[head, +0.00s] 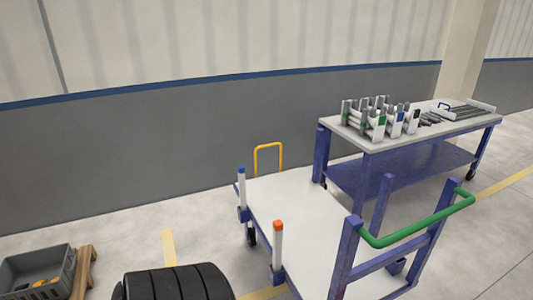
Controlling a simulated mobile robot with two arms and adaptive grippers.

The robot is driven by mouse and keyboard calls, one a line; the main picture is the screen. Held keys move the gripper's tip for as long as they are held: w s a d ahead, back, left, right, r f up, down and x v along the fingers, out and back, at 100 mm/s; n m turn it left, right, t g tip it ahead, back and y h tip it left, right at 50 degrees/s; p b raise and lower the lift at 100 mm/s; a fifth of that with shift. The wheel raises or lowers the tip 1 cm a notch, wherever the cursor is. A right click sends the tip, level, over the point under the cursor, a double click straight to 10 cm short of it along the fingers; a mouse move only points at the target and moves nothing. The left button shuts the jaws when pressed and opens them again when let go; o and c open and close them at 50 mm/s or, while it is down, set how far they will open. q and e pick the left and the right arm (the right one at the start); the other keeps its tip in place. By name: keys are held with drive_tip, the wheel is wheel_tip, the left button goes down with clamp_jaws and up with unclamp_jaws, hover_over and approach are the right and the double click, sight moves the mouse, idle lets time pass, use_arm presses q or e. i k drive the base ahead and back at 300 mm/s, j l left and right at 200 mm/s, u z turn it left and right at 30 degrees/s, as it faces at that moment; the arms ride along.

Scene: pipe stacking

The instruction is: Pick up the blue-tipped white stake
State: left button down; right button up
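The blue-tipped white stake (242,190) stands upright at the far left corner of the white-topped cart (315,225), in a blue corner bracket. Neither of my grippers shows in the head view.
A blue wheeled table (340,133) with metal parts stands at the back right. The cart has a green handle (420,228) on its right and a yellow handle (281,158) behind. Black tires (175,284) and a grey crate (62,265) are at the front left.

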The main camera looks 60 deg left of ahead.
sight(241, 169)
drive_tip(key=u, duration=2.25)
drive_tip(key=z, duration=0.35)
drive_tip(key=i+j+z, duration=0.15)
drive_tip(key=z, duration=0.2)
drive_tip(key=i+j+z, duration=0.1)
drive_tip(key=j+z, duration=0.25)
drive_tip(key=i+j+z, duration=0.1)
drive_tip(key=j+z, duration=0.25)
drive_tip(key=i+j, duration=0.1)
drive_tip(key=j, duration=0.35)
drive_tip(key=i+j+z, duration=0.15)
drive_tip(key=j, duration=0.7)
drive_tip(key=i+z, duration=0.05)
drive_tip(key=i, duration=0.05)
